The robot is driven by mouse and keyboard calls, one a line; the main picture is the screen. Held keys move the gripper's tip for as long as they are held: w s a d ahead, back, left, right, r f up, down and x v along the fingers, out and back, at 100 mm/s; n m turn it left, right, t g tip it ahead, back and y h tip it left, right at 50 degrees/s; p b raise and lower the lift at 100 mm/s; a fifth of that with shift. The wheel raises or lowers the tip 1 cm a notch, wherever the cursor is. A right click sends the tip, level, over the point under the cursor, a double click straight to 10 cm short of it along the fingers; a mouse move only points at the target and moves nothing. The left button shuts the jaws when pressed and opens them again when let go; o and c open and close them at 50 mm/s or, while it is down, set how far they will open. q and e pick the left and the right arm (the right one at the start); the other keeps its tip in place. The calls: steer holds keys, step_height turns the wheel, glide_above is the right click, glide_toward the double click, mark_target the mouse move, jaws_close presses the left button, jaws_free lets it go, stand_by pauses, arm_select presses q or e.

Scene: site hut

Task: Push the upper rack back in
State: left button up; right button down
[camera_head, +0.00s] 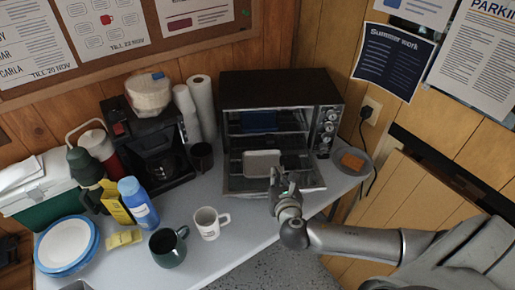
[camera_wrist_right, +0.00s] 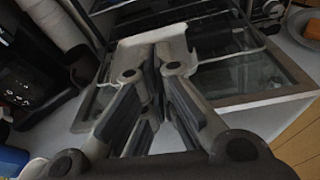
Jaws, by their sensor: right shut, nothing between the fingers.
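The toaster oven (camera_head: 280,92) stands at the back of the table with its glass door (camera_head: 305,178) folded down. Inside, wire racks (camera_head: 262,134) show, with a dark blue item (camera_head: 258,121) at the upper level. A pale grey tray-like piece (camera_head: 262,158) sticks out at the opening above the door; it also shows in the right wrist view (camera_wrist_right: 150,45). I cannot tell which rack it belongs to. My right gripper (camera_head: 277,178) is shut and empty, just in front of this piece, over the door; contact is unclear. My left gripper is out of view.
A plate with an orange item (camera_head: 352,162) sits right of the oven. A coffee maker (camera_head: 155,145), dark cup (camera_head: 201,157) and paper rolls (camera_head: 201,105) stand left. A white mug (camera_head: 209,222), green mug (camera_head: 168,247) and blue bottle (camera_head: 138,203) stand in front.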

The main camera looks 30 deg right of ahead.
steer(key=p, duration=0.2)
glide_toward(270, 137)
steer(key=shift+h, duration=0.3)
steer(key=w+f, duration=0.2)
steer(key=w+d+f, duration=0.1)
steer(key=w+f, duration=0.1)
steer(key=f, duration=0.1)
steer(key=shift+d, duration=0.15)
steer(key=shift+w, duration=0.1)
steer(key=w+d, duration=0.1)
steer(key=w, duration=0.1)
steer(key=w+d+b, duration=0.1)
steer(key=w, duration=0.1)
steer(key=w+d+b, duration=0.1)
steer(key=w, duration=0.1)
steer(key=shift+w+f, duration=0.1)
steer(key=shift+w, duration=0.05)
steer(key=shift+r, duration=0.3)
steer(key=shift+r, duration=0.1)
